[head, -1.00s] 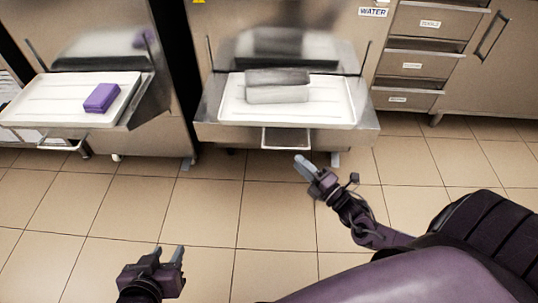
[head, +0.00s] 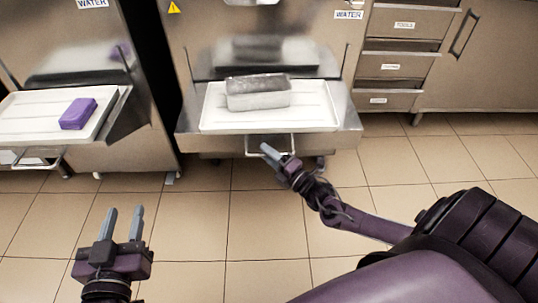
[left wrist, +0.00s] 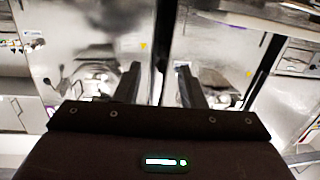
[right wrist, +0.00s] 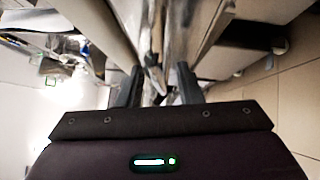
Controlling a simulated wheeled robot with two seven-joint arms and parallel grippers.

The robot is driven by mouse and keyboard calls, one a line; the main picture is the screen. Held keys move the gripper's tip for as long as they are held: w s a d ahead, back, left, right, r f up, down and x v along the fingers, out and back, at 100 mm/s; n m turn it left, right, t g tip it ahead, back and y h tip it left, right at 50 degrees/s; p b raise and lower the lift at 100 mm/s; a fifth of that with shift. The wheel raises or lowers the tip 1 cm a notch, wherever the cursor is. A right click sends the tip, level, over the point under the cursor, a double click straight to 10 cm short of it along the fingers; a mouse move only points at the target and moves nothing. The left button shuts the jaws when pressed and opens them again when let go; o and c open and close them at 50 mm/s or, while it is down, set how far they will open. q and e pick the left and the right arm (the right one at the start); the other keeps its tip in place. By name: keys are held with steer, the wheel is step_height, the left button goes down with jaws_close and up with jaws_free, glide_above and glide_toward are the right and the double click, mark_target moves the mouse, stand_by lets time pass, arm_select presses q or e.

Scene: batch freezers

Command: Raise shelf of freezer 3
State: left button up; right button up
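A metal freezer shelf (head: 348,126) juts out in the middle of the head view, with a white tray (head: 318,118) on it. A pale loop handle (head: 247,147) hangs at the shelf's front edge. My right gripper (head: 268,153) is at this handle, its tips overlapping the loop in the picture. Its fingers are apart in the right wrist view (right wrist: 160,82); I cannot tell whether they touch the handle. My left gripper (head: 124,222) is open and empty over the floor, lower left, also seen in the left wrist view (left wrist: 158,85). No number marks which freezer is 3.
A grey metal container (head: 258,95) stands on the middle tray. The left freezer has its own shelf with a white tray (head: 30,122), a purple block (head: 78,113) and a loop handle (head: 38,163). Drawers (head: 395,66) stand right. The tiled floor (head: 205,225) in front is clear.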

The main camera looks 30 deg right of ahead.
jaws_close()
stand_by(0.3)
